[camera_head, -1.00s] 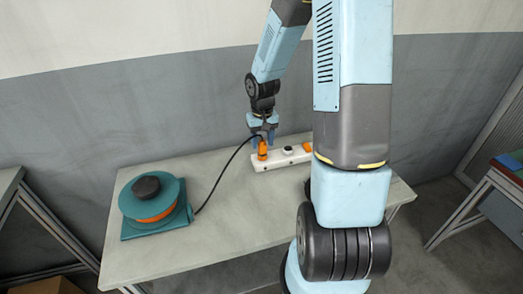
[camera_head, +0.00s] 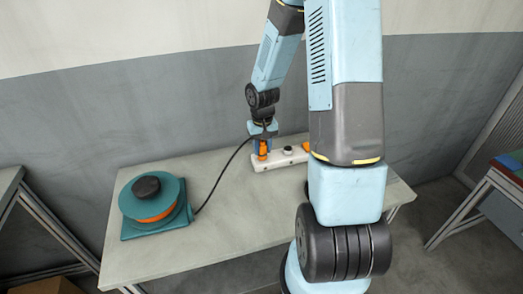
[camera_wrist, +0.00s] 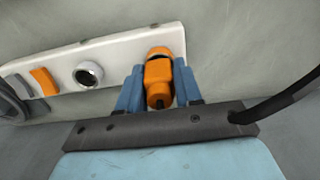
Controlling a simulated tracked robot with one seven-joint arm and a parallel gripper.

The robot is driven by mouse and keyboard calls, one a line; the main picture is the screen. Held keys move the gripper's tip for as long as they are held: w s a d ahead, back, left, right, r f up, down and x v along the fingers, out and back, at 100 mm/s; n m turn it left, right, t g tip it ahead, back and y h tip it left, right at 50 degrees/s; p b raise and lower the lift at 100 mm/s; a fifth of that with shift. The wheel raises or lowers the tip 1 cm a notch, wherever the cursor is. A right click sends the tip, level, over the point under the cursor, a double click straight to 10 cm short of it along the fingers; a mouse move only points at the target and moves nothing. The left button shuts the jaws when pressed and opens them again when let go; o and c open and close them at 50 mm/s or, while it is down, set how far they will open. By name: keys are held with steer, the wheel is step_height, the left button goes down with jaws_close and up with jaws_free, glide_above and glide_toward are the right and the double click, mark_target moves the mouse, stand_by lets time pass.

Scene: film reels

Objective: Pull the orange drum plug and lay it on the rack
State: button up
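The orange drum plug (camera_head: 263,152) stands at the left end of a white socket strip (camera_head: 290,158) on the table. In the wrist view the plug (camera_wrist: 158,80) sits between the blue fingers of my gripper (camera_wrist: 158,88), one on each side. The fingers look very close to its sides; I cannot tell whether they press on it. In the head view my gripper (camera_head: 262,147) is down at the plug. A black cable (camera_head: 222,175) runs from the gripper area to the teal drum (camera_head: 145,203) at the left. I cannot make out the rack for certain.
The table (camera_head: 235,220) is bare in front of the strip and right of the drum. A bench (camera_head: 480,200) stands at the right, another table (camera_head: 8,182) at the left.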

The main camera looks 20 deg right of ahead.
mark_target(262, 144)
jaws_close()
steer(key=shift+r, duration=3)
steer(key=shift+r, duration=0.1)
steer(key=shift+r, duration=0.9)
